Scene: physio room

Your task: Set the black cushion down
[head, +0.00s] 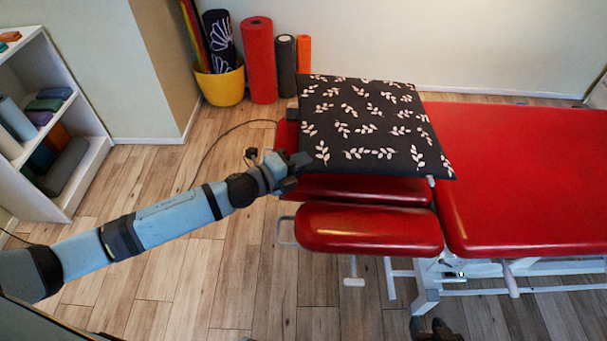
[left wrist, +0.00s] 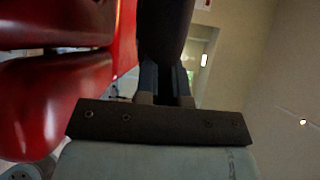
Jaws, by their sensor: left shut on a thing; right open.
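The black cushion (head: 365,125), printed with pale leaf sprigs, lies roughly flat over the head end of the red treatment couch (head: 530,180). My left gripper (head: 297,164) is shut on the cushion's near left corner. In the left wrist view the dark cushion (left wrist: 165,28) rises from between the fingers of the left gripper (left wrist: 165,85), with red padding at left. I cannot tell whether the cushion touches the couch below it.
A separate red armrest pad (head: 370,229) sits in front of the cushion. A yellow bucket (head: 220,85) with rolled mats and a red roll (head: 259,60) stand behind at left. A white shelf (head: 85,165) is at far left. The couch's right part is bare.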

